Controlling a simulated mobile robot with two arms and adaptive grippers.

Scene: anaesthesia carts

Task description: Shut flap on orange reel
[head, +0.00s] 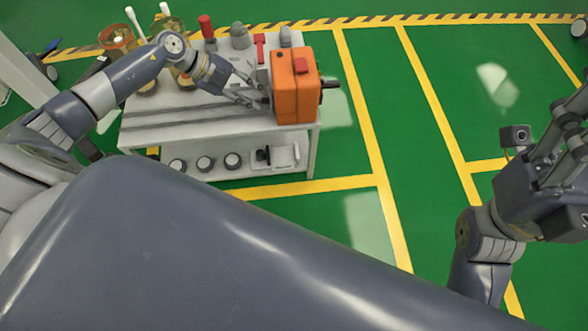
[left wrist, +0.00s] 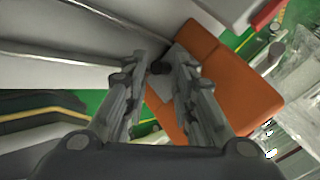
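The orange reel (head: 297,98) is a boxy orange unit at the right end of the cart top, with a red piece on top and a dark shaft on its right. A grey part lines its left side; I cannot clearly tell the flap apart there. My left gripper (head: 252,88) is open just left of the reel, fingers pointing at it. In the left wrist view, the gripper's fingers (left wrist: 160,66) stand apart with a small dark knob (left wrist: 159,68) between them, beside the orange body (left wrist: 230,85). My right gripper (head: 575,125) is far right, away from the cart, partly cut off.
Several round items sit on the lower shelf. The green floor (head: 375,60) with yellow lines is open to the right.

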